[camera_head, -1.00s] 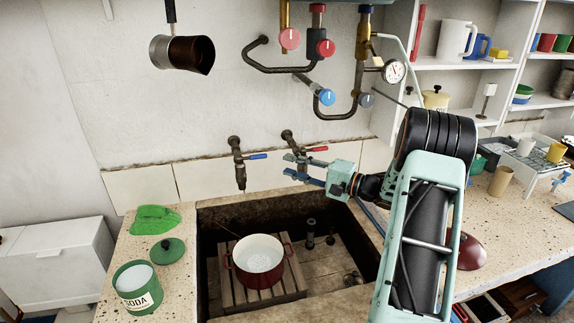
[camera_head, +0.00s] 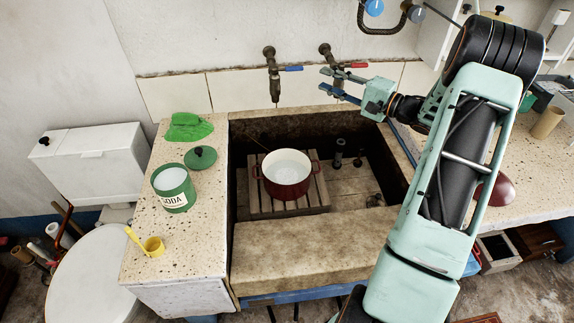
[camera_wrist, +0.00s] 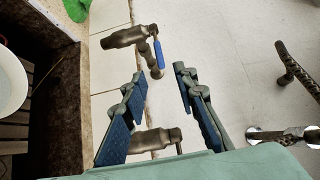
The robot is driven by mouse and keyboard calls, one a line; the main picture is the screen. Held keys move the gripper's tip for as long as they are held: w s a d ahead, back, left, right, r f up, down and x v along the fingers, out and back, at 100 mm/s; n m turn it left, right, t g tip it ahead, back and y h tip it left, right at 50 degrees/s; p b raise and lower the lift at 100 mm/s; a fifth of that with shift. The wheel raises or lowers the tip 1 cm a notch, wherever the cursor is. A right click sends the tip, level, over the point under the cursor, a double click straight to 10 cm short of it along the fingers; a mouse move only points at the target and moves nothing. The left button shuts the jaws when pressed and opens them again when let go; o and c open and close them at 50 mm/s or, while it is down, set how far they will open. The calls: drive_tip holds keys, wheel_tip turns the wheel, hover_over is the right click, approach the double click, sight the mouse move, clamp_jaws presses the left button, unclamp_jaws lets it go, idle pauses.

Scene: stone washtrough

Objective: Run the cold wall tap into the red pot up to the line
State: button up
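The wall tap with the blue lever (camera_head: 291,68) is on the left above the trough; its spout (camera_head: 275,96) points down and I see no stream. In the wrist view the blue lever (camera_wrist: 159,54) lies ahead of my fingertips. The tap with the red lever (camera_head: 354,65) is to its right, right by my gripper. My gripper (camera_head: 322,79) is open and empty, its fingers pointing left. The red pot (camera_head: 287,183) stands upright on wooden slats in the trough, white inside. I cannot make out a line or a water level in it.
The stone trough (camera_head: 300,247) has a wide front ledge. On the left counter are a green cloth (camera_head: 188,127), a green lid (camera_head: 200,158), a soda tin (camera_head: 174,191) and a yellow scoop (camera_head: 153,246). A white cistern (camera_head: 90,160) stands further left.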

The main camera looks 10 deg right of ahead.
drive_tip(key=m+t+h+b, duration=0.45)
drive_tip(key=h+b, duration=0.25)
drive_tip(key=b, duration=0.4)
approach(296, 70)
drive_tip(key=shift+g, duration=0.45)
drive_tip(key=x, duration=0.7)
drive_tip(key=b+x, duration=0.1)
drive_tip(key=x, duration=0.3)
drive_tip(key=shift+d+r, duration=0.15)
drive_tip(key=shift+r, duration=0.25)
drive_tip(key=shift+s, duration=0.1)
clamp_jaws()
